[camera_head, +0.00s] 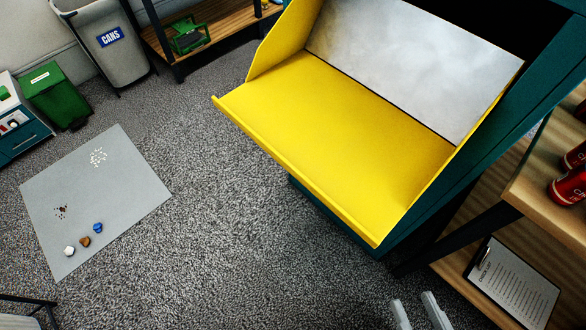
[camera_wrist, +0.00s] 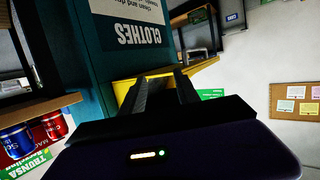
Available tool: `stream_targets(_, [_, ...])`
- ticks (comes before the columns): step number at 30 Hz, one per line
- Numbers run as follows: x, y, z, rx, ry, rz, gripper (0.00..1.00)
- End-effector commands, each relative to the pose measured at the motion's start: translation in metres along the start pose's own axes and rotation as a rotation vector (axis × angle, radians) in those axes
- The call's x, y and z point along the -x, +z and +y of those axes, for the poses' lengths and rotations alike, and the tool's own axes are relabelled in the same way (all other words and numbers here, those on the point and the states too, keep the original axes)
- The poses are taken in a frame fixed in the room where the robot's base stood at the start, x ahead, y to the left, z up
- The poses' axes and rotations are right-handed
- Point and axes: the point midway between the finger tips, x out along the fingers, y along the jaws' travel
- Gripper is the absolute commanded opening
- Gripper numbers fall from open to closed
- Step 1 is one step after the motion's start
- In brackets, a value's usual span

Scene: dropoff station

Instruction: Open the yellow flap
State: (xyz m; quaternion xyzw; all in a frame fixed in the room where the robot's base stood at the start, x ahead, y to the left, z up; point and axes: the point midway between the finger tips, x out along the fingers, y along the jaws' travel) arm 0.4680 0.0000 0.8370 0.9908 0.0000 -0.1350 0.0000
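The yellow flap (camera_head: 350,130) is tilted down and open on the dark teal bin (camera_head: 530,90) in the head view, with a grey metal panel (camera_head: 420,65) behind it. A strip of the flap also shows past the fingers in the wrist view (camera_wrist: 122,88). My gripper (camera_head: 416,310) is at the bottom edge of the head view, below and apart from the flap's front lip. Its two pale fingertips are spread with nothing between them. In the wrist view the fingers (camera_wrist: 165,92) look dark, and the bin's CLOTHES sign (camera_wrist: 140,35) appears upside down.
A wooden shelf (camera_head: 545,190) with red cans (camera_head: 568,187) and a clipboard (camera_head: 512,285) stands close on the right. A grey mat (camera_head: 120,200) with small items lies on the left floor. A CANS bin (camera_head: 105,45) stands behind. Carpet between is clear.

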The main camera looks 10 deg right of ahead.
Motion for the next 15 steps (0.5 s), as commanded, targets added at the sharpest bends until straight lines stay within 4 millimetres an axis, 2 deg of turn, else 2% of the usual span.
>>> stream_targets(1, [-0.009, 0.03, 0.0, 0.0, 0.0, 0.001, 0.38])
stream_targets(15, [-0.055, 0.15, 0.0, -0.002, -0.004, 0.054, 0.38])
